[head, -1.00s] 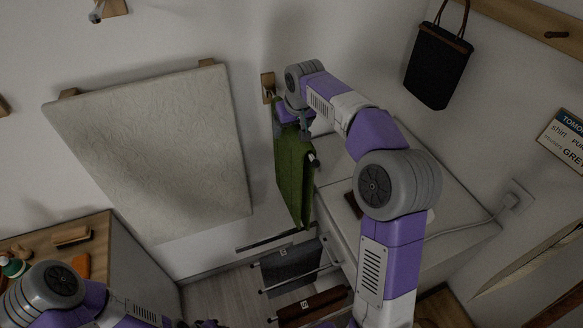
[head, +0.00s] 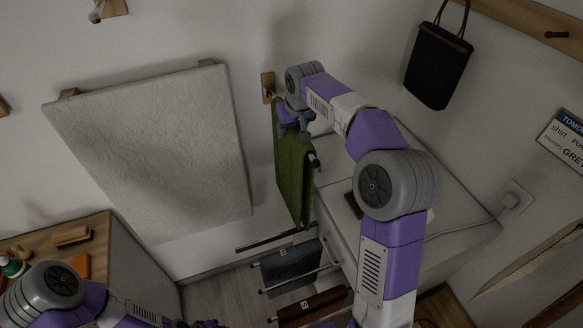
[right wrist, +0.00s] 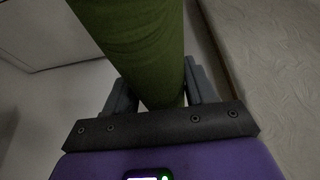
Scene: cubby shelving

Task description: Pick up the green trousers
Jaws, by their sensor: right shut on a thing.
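The green trousers (head: 293,175) hang down in a long folded strip beside the white cabinet in the head view. My right gripper (head: 300,125) is at their upper part, just below the wooden wall hook. In the right wrist view the green cloth (right wrist: 140,45) runs between the two fingers of my right gripper (right wrist: 160,95), which is shut on it. In the head view my left arm is at the lower left, and its gripper cannot be made out clearly.
A white cabinet (head: 395,235) stands right of the trousers. Below them, dark grey (head: 290,262) and brown (head: 312,305) cloths hang on rails. A black bag (head: 437,65) hangs upper right.

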